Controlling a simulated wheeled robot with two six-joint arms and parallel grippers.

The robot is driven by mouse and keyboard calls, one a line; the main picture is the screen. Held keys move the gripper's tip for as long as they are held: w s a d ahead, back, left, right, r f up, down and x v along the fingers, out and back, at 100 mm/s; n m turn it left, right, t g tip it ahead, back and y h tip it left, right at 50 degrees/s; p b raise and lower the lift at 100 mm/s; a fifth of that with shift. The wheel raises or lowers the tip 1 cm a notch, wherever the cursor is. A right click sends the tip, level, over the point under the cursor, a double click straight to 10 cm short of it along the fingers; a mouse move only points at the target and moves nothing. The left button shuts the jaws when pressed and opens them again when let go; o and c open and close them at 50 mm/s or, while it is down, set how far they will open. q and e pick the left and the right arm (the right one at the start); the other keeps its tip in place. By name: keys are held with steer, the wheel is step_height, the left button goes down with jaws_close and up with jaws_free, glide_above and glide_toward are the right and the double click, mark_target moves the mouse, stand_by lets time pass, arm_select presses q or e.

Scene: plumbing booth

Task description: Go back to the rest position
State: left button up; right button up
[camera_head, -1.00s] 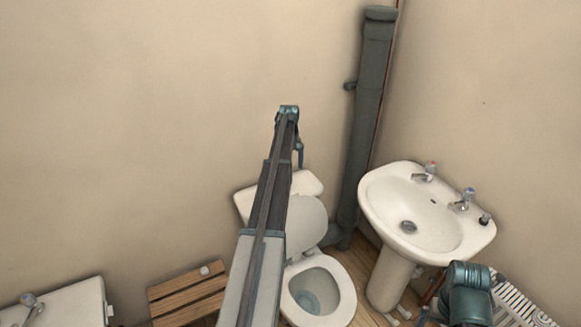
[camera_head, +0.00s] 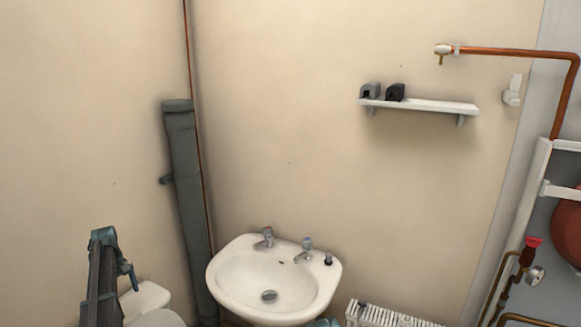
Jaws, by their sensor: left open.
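My left arm rises at the lower left of the head view. The left gripper (camera_head: 128,273) shows as a small dark blue-teal part at the right side of the arm's upper end, in front of the wall. It is open, and nothing shows in it. The arm hides most of the gripper. A sliver of teal at the bottom edge, below the basin, looks like part of my right arm. The right gripper is out of view.
A white basin (camera_head: 240,293) stands at the lower middle. A white toilet (camera_head: 147,300) is close to my left arm. A grey pipe (camera_head: 187,200) runs up the wall. A radiator (camera_head: 385,316), a shelf (camera_head: 432,106) and copper pipework (camera_head: 510,53) are to the right.

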arm_select(q)
steer(key=f+b, duration=0.2)
steer(key=f, duration=0.1)
steer(key=f+b, duration=0.6)
steer(key=shift+d, duration=0.25)
steer(key=shift+r, duration=0.2)
